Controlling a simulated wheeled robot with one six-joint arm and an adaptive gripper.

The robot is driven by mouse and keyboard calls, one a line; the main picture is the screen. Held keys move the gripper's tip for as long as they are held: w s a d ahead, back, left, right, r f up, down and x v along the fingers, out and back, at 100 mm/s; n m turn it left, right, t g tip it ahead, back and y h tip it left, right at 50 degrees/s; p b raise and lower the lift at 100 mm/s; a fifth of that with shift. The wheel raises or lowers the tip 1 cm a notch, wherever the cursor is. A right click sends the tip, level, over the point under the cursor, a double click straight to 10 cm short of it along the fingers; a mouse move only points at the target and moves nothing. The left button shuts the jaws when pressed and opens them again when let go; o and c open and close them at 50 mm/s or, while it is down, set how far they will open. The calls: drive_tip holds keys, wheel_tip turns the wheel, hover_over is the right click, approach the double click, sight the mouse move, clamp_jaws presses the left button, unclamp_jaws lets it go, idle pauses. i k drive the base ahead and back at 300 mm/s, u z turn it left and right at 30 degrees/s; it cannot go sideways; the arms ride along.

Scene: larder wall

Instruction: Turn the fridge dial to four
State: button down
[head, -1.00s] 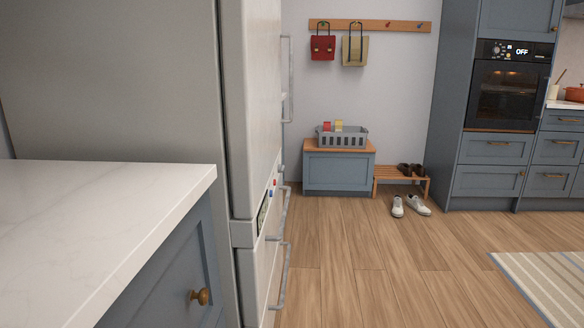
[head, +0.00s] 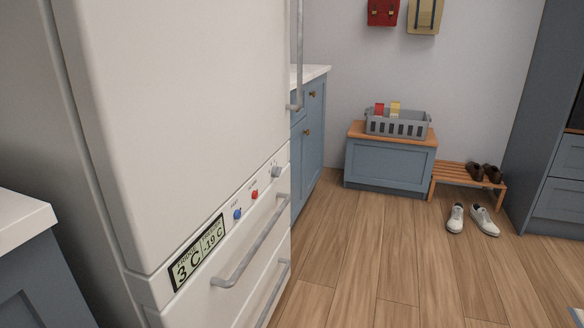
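The white fridge (head: 190,110) fills the left half of the head view, seen at an angle. A control strip runs across it between the tall upper door and the lower drawers. On the strip are a display panel (head: 198,252) reading 3 C and -19 C, a blue button (head: 237,214), a red button (head: 254,195) and a grey dial (head: 276,172) at the right end. Small marks sit around the dial, too small to read, so its setting cannot be told. My gripper is not in view.
A white worktop (head: 22,222) on a blue cabinet stands at the near left. Drawer handles (head: 250,245) stick out below the strip. A blue bench (head: 390,163) with a grey basket (head: 397,124), a shoe rack (head: 468,180) and white shoes (head: 472,219) stand behind. The wooden floor between is clear.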

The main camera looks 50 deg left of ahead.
sight(276, 170)
drive_tip(key=u, duration=1.95)
drive_tip(key=k, duration=0.6)
drive_tip(key=z, duration=0.35)
drive_tip(key=i, duration=1.6)
drive_tip(key=u, duration=0.55)
